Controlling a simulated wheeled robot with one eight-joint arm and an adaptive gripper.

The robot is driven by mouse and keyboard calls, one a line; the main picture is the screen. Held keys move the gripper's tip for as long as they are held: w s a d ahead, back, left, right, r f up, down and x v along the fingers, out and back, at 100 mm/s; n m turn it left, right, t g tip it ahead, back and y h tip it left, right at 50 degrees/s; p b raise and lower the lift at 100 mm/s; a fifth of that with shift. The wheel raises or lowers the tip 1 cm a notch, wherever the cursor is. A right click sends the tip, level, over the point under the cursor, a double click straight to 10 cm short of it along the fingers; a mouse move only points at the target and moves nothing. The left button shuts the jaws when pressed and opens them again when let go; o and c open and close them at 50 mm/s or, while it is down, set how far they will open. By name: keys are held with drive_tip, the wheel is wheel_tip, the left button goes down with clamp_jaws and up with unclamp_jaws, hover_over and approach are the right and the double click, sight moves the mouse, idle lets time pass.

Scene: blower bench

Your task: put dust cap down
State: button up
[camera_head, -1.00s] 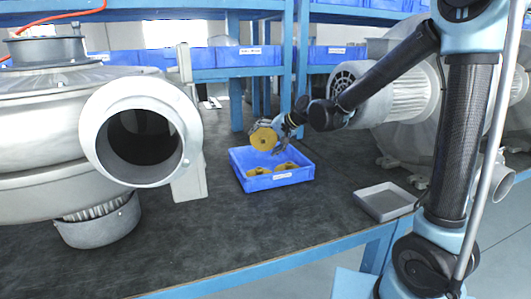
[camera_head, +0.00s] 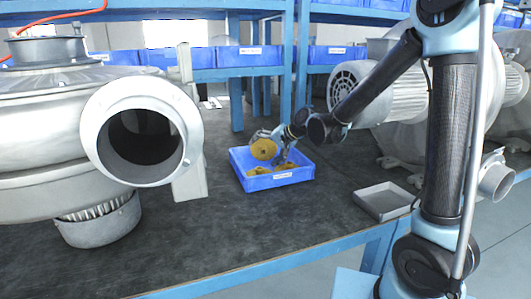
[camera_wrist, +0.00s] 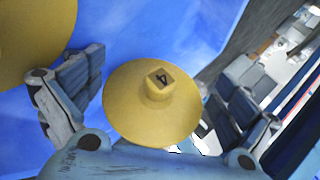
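The yellow dust cap (camera_head: 263,149) is held tilted over the blue bin (camera_head: 276,181) in the head view. In the wrist view this round cap (camera_wrist: 150,118) has a raised knob marked 4. My gripper (camera_wrist: 155,95) has one finger on each side of its rim and appears shut on it. My gripper also shows in the head view (camera_head: 273,145), low over the bin. Other yellow caps (camera_head: 285,167) lie in the bin. Part of another yellow disc (camera_wrist: 32,35) fills the wrist view's upper left corner. Contact between the held cap and the bin cannot be told.
A grey blower with a round open outlet (camera_head: 142,137) stands on the left. A shallow grey tray (camera_head: 384,201) lies to the right of the bin. A motor and second blower (camera_head: 400,95) stand behind my arm. The dark bench top (camera_head: 230,230) in front is clear.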

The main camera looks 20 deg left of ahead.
idle(0.3)
drive_tip(key=shift+d+r, duration=0.25)
drive_tip(key=shift+r, duration=0.15)
drive_tip(key=v, duration=0.7)
drive_tip(key=shift+a, duration=0.1)
drive_tip(key=shift+x, duration=3.15)
drive_tip(key=shift+r, duration=0.15)
